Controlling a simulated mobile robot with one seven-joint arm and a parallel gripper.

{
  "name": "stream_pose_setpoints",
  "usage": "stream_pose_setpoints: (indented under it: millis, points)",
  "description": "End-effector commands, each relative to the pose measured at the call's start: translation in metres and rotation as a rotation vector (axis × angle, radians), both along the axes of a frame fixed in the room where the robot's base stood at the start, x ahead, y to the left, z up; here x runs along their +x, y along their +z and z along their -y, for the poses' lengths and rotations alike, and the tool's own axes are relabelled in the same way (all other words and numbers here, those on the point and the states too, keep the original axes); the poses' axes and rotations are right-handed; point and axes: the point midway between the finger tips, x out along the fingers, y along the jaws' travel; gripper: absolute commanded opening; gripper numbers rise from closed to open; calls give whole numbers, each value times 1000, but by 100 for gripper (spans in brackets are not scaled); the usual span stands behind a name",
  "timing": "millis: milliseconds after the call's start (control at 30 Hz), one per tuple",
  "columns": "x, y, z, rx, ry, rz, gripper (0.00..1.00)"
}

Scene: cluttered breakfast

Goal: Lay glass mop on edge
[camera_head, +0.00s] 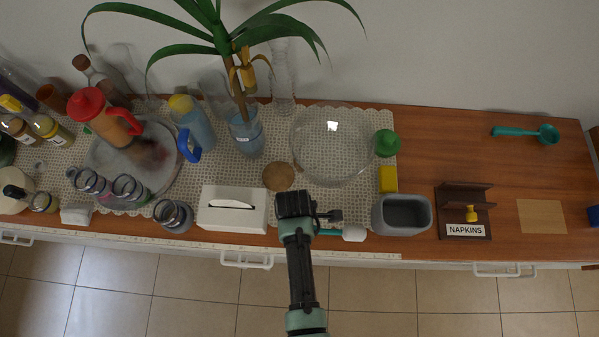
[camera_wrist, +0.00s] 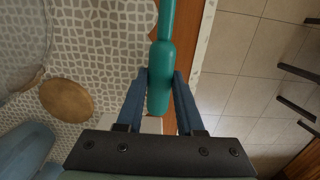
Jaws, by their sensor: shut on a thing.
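The glass mop has a teal handle (camera_wrist: 159,75) and a white head (camera_head: 354,233). In the head view it lies sideways along the front edge of the counter (camera_head: 385,249), head to the right. My gripper (camera_wrist: 162,88) is shut on the handle, with one finger on each side in the wrist view. In the head view my gripper (camera_head: 334,216) is over the front edge and hides the handle's left part. I cannot tell whether the mop touches the counter.
A white tissue box (camera_head: 216,216) stands left of my gripper and a grey container (camera_head: 402,230) right of it. A round cork disc (camera_head: 278,177) and a large glass bowl (camera_head: 318,165) are behind. The napkin holder (camera_head: 463,196) stands farther right, with bare wood around it.

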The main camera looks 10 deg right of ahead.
Motion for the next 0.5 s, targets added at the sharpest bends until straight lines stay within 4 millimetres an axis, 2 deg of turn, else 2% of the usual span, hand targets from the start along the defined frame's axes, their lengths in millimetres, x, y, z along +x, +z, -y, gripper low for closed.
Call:
stream_pose_setpoints:
  millis: [500]
  points:
    - [0, -7, 0, 0, 0, 0, 0]
